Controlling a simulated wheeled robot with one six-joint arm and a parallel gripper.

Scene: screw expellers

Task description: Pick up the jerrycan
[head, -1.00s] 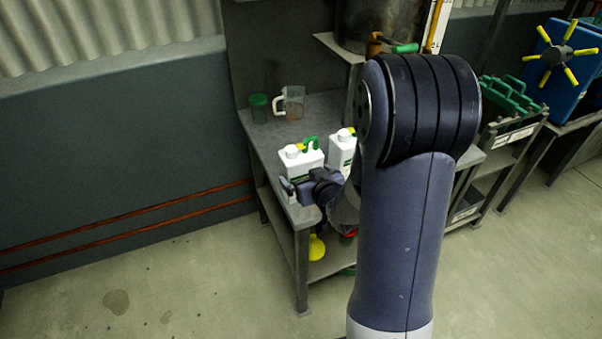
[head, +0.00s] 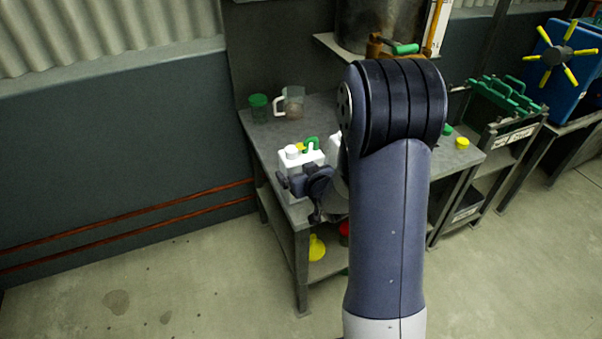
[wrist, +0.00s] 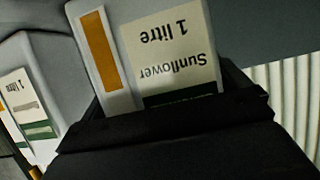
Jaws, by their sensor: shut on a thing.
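A white jerrycan (head: 301,158) stands near the front left of the grey workbench (head: 335,110). In the wrist view the jerrycan (wrist: 158,50) shows a label reading "Sunflower 1 litre" and an orange strip. My gripper (head: 292,186) is at its near side in the head view. In the wrist view my gripper (wrist: 165,110) is shut on the jerrycan, with a dark finger at each side. I cannot tell whether the jerrycan is lifted off the bench. A second white jerrycan (wrist: 38,90) is beside it, mostly hidden by my arm in the head view (head: 334,146).
A green cup (head: 258,108) and a clear jug (head: 291,102) stand at the back left of the bench. A yellow funnel-like object (head: 317,247) is on the lower shelf. A metal tank (head: 378,22) stands above the back. Open floor lies left of the bench.

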